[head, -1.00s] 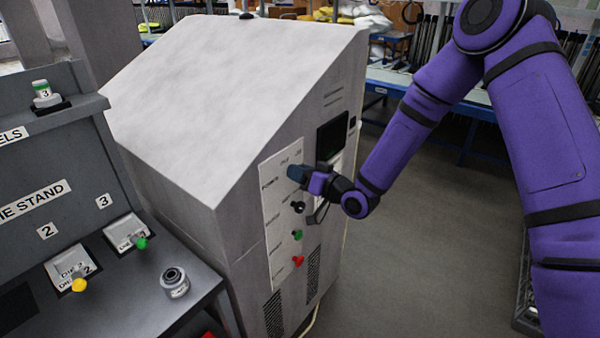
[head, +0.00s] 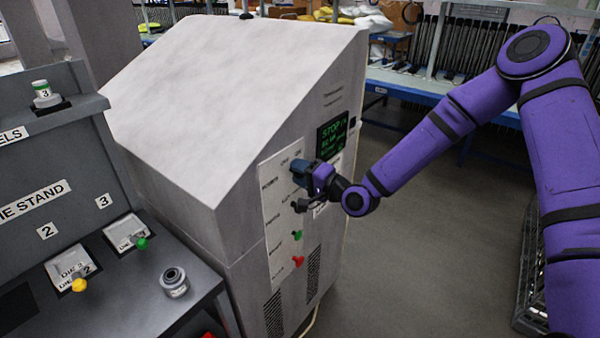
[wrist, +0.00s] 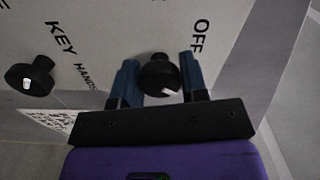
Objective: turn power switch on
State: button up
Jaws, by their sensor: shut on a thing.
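The power switch (wrist: 160,72) is a black round knob with a white mark on the panel of the grey cabinet (head: 228,225). In the wrist view it sits between the two blue fingers of my gripper (wrist: 158,78), which are shut on it. Its white mark points down and to the right there, away from the printed word OFF (wrist: 200,36). In the head view my gripper (head: 299,172) is against the upper panel and hides the knob. The cabinet's display (head: 332,136) is lit with green text, including STOP.
A second black knob (wrist: 30,76) is beside the word KEY. Green (head: 297,235) and red (head: 298,261) buttons are lower on the panel. A grey die stand (head: 115,290) with yellow and green knobs is at left.

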jog(key=shift+m, duration=1.1)
jog(key=o, duration=0.9)
jog(key=v, duration=1)
jog(key=shift+s+d, duration=0.25)
jog(key=shift+d, duration=0.1)
